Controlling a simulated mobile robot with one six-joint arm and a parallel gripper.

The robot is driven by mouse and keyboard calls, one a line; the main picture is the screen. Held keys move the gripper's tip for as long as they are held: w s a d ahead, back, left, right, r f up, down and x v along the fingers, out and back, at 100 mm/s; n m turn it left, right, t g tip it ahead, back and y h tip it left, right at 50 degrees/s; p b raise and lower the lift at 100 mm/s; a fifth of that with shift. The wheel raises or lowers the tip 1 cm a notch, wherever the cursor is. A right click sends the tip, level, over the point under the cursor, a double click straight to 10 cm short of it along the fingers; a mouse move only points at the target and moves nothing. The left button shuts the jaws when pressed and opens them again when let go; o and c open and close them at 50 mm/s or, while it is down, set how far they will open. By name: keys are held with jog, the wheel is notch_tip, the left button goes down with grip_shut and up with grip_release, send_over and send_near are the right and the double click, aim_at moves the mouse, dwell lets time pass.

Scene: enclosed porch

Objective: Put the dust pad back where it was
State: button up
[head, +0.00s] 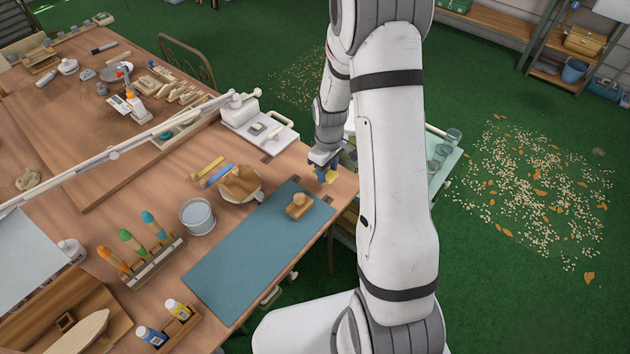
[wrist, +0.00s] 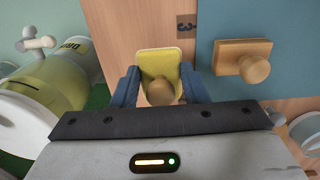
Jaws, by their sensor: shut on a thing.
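A yellow pad with a round wooden knob, which looks like the dust pad (wrist: 158,62), is between the blue fingers of my gripper (wrist: 160,86) in the wrist view. The fingers are shut on its knob. In the head view my gripper (head: 323,160) is over the right end of the wooden workbench (head: 345,190), with the yellow pad (head: 331,177) showing below it. I cannot tell whether the pad touches the bench. A dark mark like a "3" (wrist: 186,24) shows on the wood beside the pad in the wrist view.
A wooden block with a knob (head: 298,206) sits on the teal mat (head: 250,255), close to my gripper. A white scale-like device (head: 262,128) stands behind. A pale green cart with jars (head: 440,165) is right of the bench. Blue and yellow strips (head: 212,172) lie left.

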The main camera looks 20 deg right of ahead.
aim_at(327, 174)
jog(key=shift+f, duration=2.1)
jog(key=shift+f, duration=0.15)
jog(key=o, duration=0.9)
